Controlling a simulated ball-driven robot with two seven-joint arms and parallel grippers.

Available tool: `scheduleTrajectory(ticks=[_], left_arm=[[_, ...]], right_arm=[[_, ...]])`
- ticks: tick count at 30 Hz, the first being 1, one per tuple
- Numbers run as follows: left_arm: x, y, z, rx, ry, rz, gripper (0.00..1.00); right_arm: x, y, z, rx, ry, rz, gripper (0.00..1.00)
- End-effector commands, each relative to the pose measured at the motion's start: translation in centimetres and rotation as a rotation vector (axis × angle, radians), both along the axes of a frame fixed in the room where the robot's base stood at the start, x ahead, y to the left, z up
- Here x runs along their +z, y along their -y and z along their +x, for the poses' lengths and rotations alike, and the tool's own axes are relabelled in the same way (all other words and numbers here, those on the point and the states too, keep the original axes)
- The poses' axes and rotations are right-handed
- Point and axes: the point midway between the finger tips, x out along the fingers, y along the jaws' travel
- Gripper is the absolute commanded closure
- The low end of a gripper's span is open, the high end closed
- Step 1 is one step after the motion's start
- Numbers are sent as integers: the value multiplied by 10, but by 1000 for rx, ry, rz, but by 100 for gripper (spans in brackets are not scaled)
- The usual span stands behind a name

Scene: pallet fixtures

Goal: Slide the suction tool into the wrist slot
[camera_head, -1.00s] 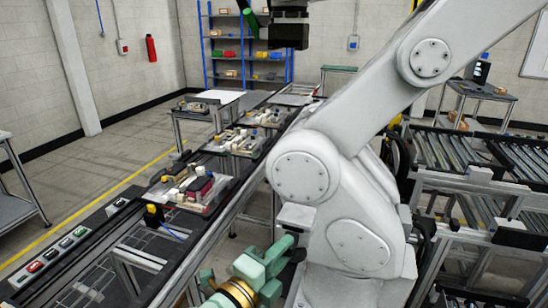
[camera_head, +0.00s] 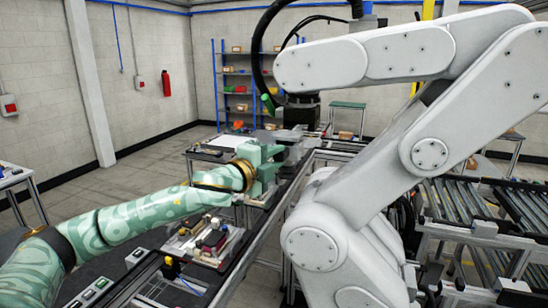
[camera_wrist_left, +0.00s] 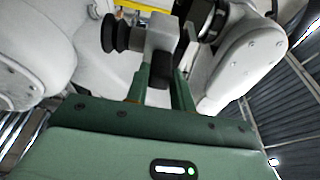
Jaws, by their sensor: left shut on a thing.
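My left gripper (camera_head: 281,160) reaches in from the left in the head view, close below the black wrist end (camera_head: 293,114) of the white industrial arm. In the left wrist view its green fingers (camera_wrist_left: 160,88) are shut on the suction tool (camera_wrist_left: 160,38), a grey block with a black ribbed cup pointing left. The white arm's dark wrist part (camera_wrist_left: 203,22) is just right of the tool, apparently with a thin dark plate between them. I cannot tell whether they touch. The slot is not clearly visible. My right gripper is not in view.
The white arm (camera_head: 430,150) fills the right half of the head view. Trays of parts (camera_head: 208,245) stand along the line below my left arm. Roller conveyors (camera_head: 470,215) lie at right, and a blue shelf (camera_head: 238,88) stands at the back wall.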

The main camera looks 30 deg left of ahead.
Motion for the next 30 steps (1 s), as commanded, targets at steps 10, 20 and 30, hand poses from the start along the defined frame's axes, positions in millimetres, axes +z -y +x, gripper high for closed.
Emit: scheduleTrajectory(ticks=[10,20,30], left_arm=[[3,-9,39,0,4,0,100],[1,-14,63,-1,3,1,100],[1,-15,67,-1,3,2,100]], right_arm=[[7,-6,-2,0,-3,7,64],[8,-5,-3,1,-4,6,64],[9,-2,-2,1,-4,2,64]])
